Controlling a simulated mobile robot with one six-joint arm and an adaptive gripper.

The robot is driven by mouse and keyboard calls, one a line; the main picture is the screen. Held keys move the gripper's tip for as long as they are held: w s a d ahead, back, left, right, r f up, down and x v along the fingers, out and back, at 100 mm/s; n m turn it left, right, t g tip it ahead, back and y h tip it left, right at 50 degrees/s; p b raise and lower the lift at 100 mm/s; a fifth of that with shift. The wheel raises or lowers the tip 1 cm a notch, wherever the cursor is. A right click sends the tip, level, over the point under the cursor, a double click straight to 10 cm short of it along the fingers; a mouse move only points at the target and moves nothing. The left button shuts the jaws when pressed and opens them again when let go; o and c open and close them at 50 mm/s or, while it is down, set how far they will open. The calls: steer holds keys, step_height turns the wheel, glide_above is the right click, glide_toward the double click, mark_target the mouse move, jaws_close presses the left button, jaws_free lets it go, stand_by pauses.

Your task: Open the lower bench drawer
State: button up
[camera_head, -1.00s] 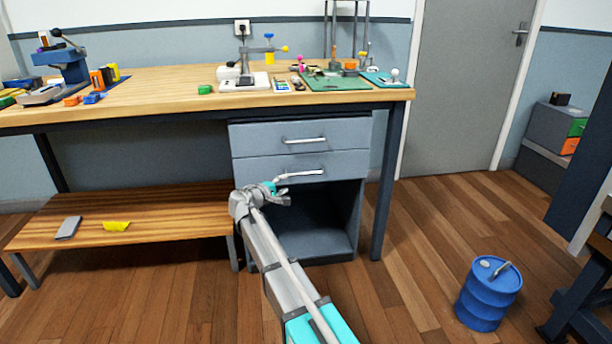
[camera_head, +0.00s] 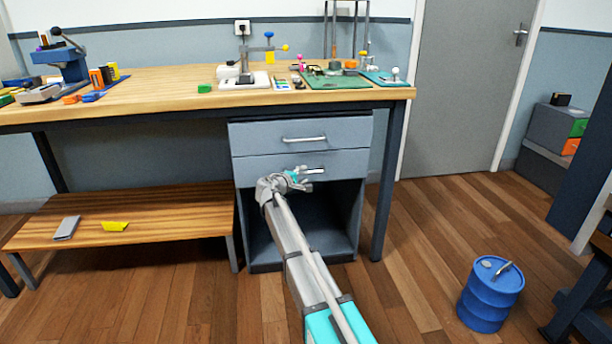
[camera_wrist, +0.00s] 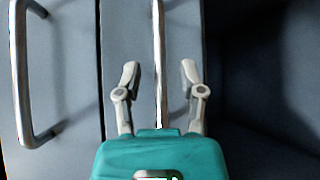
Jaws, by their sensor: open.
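The grey lower bench drawer (camera_head: 258,167) sits beneath the upper drawer in the bench's cabinet and looks shut. Its bar handle (camera_head: 318,170) is partly hidden by my gripper (camera_head: 304,178) in the head view. In the wrist view the lower handle (camera_wrist: 158,40) runs up the middle, lined up between the two fingers of my open gripper (camera_wrist: 160,74). The lower drawer front (camera_wrist: 182,30) lies behind it. The fingers stand on either side of the handle line; I cannot tell whether they touch the handle.
The upper drawer (camera_head: 345,134) with its handle (camera_head: 303,140) is just above and shut. An open dark compartment (camera_head: 320,215) lies below. A low wooden shelf (camera_head: 170,215) is to the left. A blue drum (camera_head: 490,295) stands on the floor at right. Tools cover the benchtop.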

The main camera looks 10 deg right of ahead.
steer(key=shift+x, duration=1.4)
jaws_close()
